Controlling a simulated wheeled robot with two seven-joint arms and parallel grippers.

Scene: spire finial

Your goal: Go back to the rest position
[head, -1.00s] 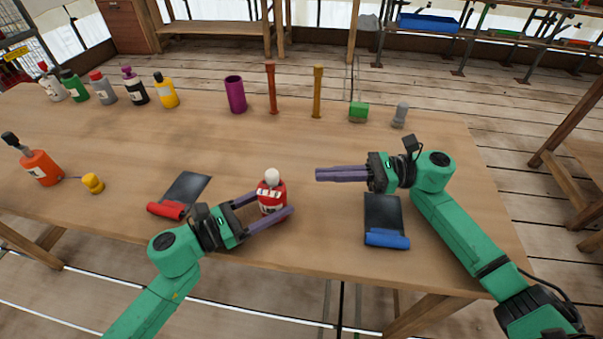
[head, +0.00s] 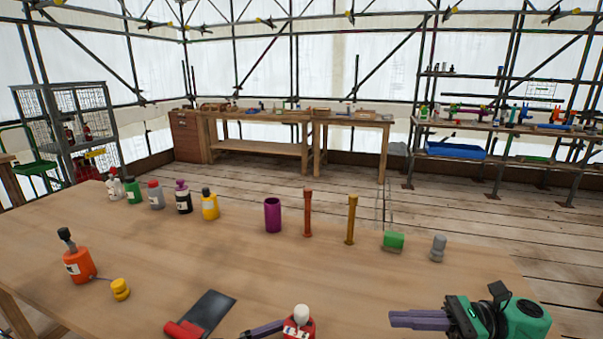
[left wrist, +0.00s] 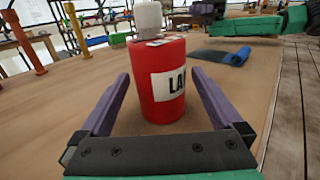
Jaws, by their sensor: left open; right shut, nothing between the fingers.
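My left gripper (left wrist: 155,100) is open in the left wrist view, with its purple fingers on either side of a red bottle with a white cap (left wrist: 157,85). The fingers look apart from the bottle. In the head view the red bottle (head: 299,326) stands at the bottom edge, and only one finger of the left gripper shows beside it. My right gripper (head: 392,319) is shut and empty above the table (head: 330,268) at the lower right, with its fingers pointing left.
A red and black roll-out mat (head: 208,312) lies left of the red bottle. An orange bottle (head: 80,265) and a yellow knob (head: 121,289) are at the left. Several bottles, a purple cup (head: 273,215), two rods and a green block (head: 393,240) line the far side.

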